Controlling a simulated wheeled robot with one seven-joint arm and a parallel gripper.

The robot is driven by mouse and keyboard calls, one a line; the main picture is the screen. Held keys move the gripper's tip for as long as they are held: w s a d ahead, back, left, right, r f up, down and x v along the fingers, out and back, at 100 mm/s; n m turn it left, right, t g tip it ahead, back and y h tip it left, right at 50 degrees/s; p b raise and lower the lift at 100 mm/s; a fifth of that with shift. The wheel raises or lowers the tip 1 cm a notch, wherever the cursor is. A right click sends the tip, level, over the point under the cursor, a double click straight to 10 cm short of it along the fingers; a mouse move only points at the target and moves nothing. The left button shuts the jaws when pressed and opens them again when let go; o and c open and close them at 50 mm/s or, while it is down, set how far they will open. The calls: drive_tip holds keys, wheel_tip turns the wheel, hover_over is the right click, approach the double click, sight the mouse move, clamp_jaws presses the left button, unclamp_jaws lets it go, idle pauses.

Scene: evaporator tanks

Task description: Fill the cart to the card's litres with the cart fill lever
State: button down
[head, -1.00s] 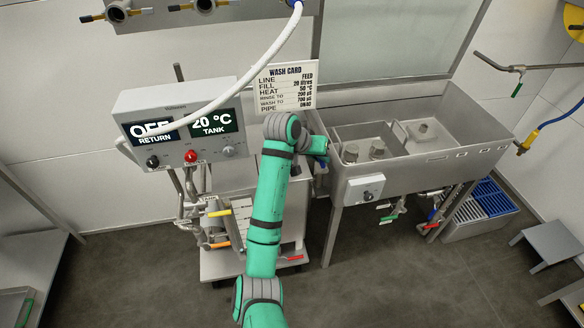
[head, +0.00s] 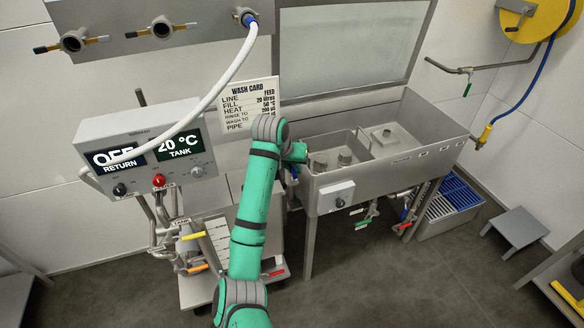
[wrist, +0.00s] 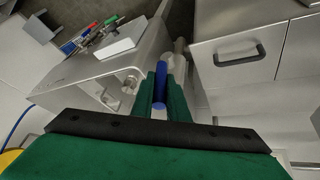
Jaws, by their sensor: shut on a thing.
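My gripper (wrist: 161,78) is shut on a blue lever handle (wrist: 160,88), which sits between its two green fingers in the wrist view. Whether this is the cart fill lever is not labelled in view. In the head view my arm hides most of the gripper, beside the sink's left end; a bit of blue shows there. The steel cart (head: 196,292) stands under the control box, partly behind my arm. The wash card (head: 249,103) reads line FEED, fill 20 litres, heat 50 °C. No litre reading is legible.
The control box (head: 140,140) shows OFF for RETURN and 20 °C for TANK. A white hose (head: 222,78) arcs down in front of it. The steel sink (head: 430,125) is to the right of my arm, with a stool (head: 516,228) farther right.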

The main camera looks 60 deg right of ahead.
drive_tip(key=shift+s+a+f, duration=0.1)
drive_tip(key=shift+s+f, duration=0.15)
drive_tip(key=shift+f, duration=0.15)
drive_tip(key=c, duration=1.8)
unclamp_jaws()
drive_tip(key=shift+o, duration=0.4)
drive_tip(key=shift+w+r, duration=0.1)
drive_tip(key=shift+r, duration=0.1)
drive_tip(key=shift+r, duration=0.1)
drive_tip(key=v, duration=1)
drive_tip(key=shift+r, duration=0.3)
drive_tip(key=shift+a, duration=0.1)
